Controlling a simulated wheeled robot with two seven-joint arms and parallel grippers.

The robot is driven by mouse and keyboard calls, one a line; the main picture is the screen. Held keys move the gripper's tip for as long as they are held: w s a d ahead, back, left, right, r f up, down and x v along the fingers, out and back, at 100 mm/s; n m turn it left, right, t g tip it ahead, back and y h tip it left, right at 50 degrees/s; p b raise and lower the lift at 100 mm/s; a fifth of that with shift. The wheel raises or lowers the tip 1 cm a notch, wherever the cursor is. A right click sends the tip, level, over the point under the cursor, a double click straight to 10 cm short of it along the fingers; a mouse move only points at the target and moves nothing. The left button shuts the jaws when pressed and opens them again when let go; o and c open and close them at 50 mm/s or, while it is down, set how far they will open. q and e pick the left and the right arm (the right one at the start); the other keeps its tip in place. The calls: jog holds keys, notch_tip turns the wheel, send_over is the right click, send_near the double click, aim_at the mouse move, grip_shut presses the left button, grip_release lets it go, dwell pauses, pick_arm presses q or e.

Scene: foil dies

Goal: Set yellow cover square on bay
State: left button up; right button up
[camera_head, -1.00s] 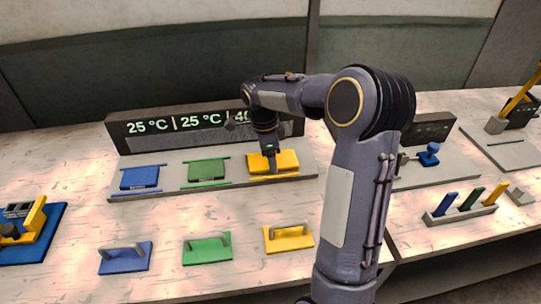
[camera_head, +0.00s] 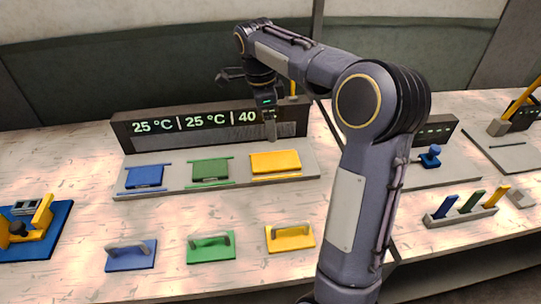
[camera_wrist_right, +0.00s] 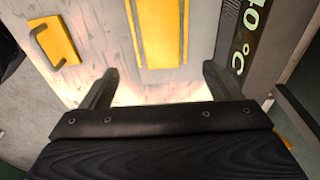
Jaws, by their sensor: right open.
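The yellow cover (camera_head: 290,238), a flat plate with a grey handle, lies on the table in front of the bay strip. It also shows at the upper left of the right wrist view (camera_wrist_right: 68,48). The yellow bay (camera_head: 275,162) is at the right end of the grey strip, with a yellow block in it and a thin yellow bar along its front. It shows at the top middle of the wrist view (camera_wrist_right: 160,35). My right gripper (camera_head: 270,133) is open and empty, raised above the strip's back near the display. The wrist view shows its spread fingers (camera_wrist_right: 160,70). My left gripper is out of view.
Blue (camera_head: 130,256) and green (camera_head: 211,248) handled covers lie left of the yellow one. Blue (camera_head: 144,177) and green (camera_head: 210,170) bays share the strip. The display (camera_head: 180,127) stands behind. My right arm crosses the table's right part.

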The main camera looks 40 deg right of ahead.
jog(key=s+a+f+n+t+y, duration=0.2)
jog(key=s+a+f+n+t, duration=0.1)
jog(key=s+a+n, duration=0.5)
jog(key=s+a+f+n+t+y, duration=0.3)
jog(key=s+a+n, duration=0.5)
jog(key=s+n, duration=0.6)
jog(key=shift+s+a+f, duration=0.3)
jog(key=shift+s+a, duration=0.1)
jog(key=shift+s, duration=0.2)
